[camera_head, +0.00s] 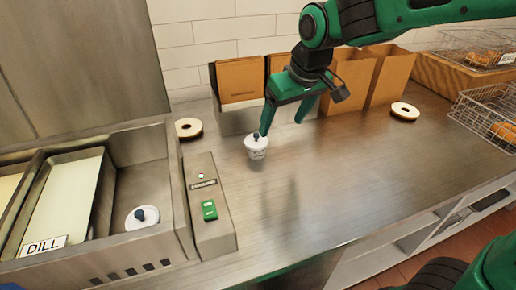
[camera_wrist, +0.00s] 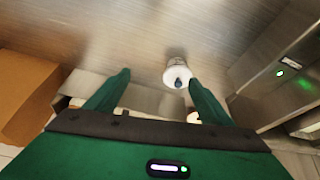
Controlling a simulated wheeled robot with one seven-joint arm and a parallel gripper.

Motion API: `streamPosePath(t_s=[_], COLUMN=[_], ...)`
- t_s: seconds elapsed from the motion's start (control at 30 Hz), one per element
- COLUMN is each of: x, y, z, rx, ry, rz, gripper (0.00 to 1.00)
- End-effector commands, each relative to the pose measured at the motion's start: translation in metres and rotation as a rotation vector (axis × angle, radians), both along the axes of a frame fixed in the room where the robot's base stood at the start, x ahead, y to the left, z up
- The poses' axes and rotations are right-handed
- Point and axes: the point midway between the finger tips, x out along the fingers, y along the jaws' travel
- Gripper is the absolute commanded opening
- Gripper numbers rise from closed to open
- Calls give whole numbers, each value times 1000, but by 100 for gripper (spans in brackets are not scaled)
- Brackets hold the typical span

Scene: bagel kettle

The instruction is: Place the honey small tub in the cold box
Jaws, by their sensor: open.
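A small white tub (camera_head: 257,152) with a dark knob on its lid stands upright on the steel counter. In the wrist view this tub (camera_wrist: 177,73) is near the tip of the right-hand finger. A similar white tub (camera_head: 143,222) sits in the right compartment of the open cold box (camera_head: 130,257). I cannot read either tub's label, so I cannot tell which is honey. My gripper (camera_head: 282,127) is open and empty, above and slightly behind the counter tub. Its two fingers (camera_wrist: 159,77) point down, apart, with no grip on the tub.
A panel with a green switch (camera_head: 210,210) lies beside the cold box. Brown paper bags (camera_head: 240,80) stand in a holder behind my gripper. Wire baskets (camera_head: 487,112) are far right. The middle counter is clear.

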Motion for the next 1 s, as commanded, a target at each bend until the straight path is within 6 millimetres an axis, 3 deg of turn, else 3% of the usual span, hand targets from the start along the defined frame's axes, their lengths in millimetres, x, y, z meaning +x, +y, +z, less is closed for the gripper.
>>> streamPosePath(t_s=[0.03, 0.1, 0.2, 0.43, 0.77, 1.0], x=[1, 2, 5, 15, 22, 31], y=[16, 29, 39, 45, 51, 62], z=[1, 2, -4, -35, -57, -87], rx=[6, 11, 14, 14, 14, 13], ry=[-8, -16, -21, -19, -20, -20], rz=[33, 59, 75, 74, 73, 72], gripper=[75, 75, 75, 75, 75, 75])
